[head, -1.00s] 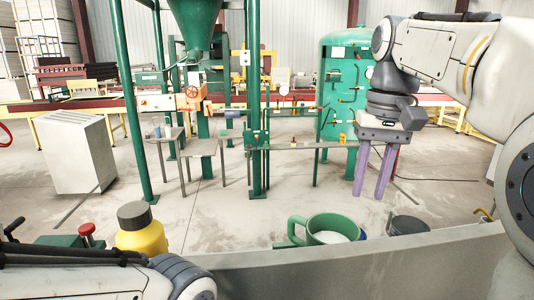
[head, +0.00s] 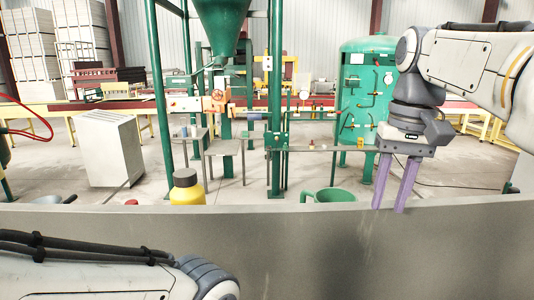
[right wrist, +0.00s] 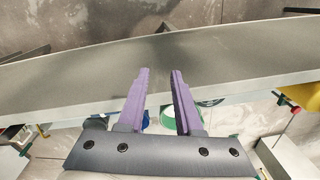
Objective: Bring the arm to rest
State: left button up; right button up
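My right gripper (head: 389,208) hangs at the right in the head view, its two purple fingers pointing down with the tips at the top edge of a grey wall-like panel (head: 300,240). The fingers are apart with nothing between them. In the right wrist view the gripper (right wrist: 160,71) also shows empty, with the grey panel (right wrist: 80,80) running across below it. Of my left arm only a link shows at the lower left in the head view; its gripper is out of view.
Beyond the panel are a yellow container (head: 187,193) with a dark cap and a green mug (head: 334,195), both partly hidden. Further back stand green machinery, a green tank (head: 367,85) and a white cabinet (head: 108,150). Open concrete floor lies between.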

jog(key=s+a+f+n+b, duration=0.2)
jog(key=s+a+f, duration=0.1)
jog(key=a+f, duration=0.4)
jog(key=s+a+f+n+b, duration=0.25)
jog(key=a+f, duration=0.25)
jog(key=f, duration=0.4)
jog(key=s+a+f+n+b, duration=0.1)
jog(key=s+a+f+n, duration=0.1)
jog(key=s+f, duration=0.4)
jog(key=s+a+f+n+b, duration=0.2)
jog(key=s+f, duration=0.4)
jog(key=f, duration=0.3)
jog(key=shift+f+n+b, duration=0.3)
jog(key=shift+f+n, duration=0.1)
jog(key=shift+n, duration=0.15)
jog(key=shift+o, duration=0.4)
jog(key=shift+a, duration=0.1)
